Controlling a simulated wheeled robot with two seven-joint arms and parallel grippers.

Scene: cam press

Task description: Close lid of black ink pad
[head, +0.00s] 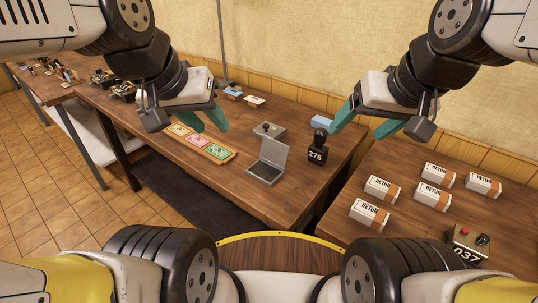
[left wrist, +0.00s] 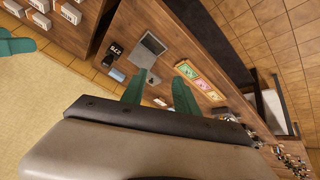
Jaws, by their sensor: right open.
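The black ink pad (head: 268,168) sits on the wooden table near its front right, with its grey lid (head: 274,148) standing open. The open pad also shows in the left wrist view (left wrist: 148,47). My left gripper (head: 207,117) is in the air above the table, left of the pad and clear of it. Its two green fingers (left wrist: 159,88) are apart with nothing between them. My right gripper (head: 358,131) is open and empty, in the air to the right of the pad, near the black stamp marked 275 (head: 317,150).
A grey case (head: 268,131) stands behind the pad. A wooden tray with coloured cards (head: 202,143) lies to the left. White boxes (head: 382,188) and a device marked 037 (head: 467,246) are on the right table. Bare tabletop lies in front of the tray.

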